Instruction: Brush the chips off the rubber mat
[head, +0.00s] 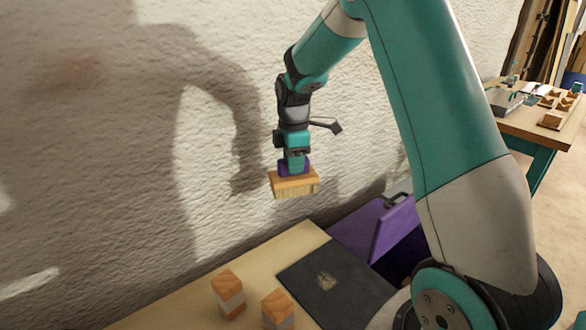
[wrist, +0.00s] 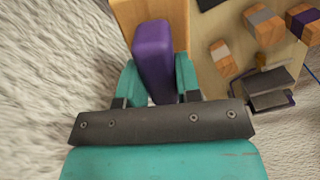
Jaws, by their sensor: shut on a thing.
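My gripper (head: 294,164) is shut on the purple handle of a brush (head: 294,185) with a wooden body and pale bristles pointing down. It holds the brush in the air by the wall, above and behind the mat. The wrist view shows the purple handle (wrist: 153,55) between the two teal fingers. The dark rubber mat (head: 342,300) lies on the wooden bench top, its right side partly hidden by my arm. A small pile of pale chips (head: 326,281) lies on the mat.
Wooden blocks with pale bands (head: 228,294) (head: 278,311) stand left of the mat. A purple case (head: 378,228) with a dark handle sits right of the mat, behind my arm. A rough wall (head: 110,150) rises behind. Another workbench (head: 540,124) stands far right.

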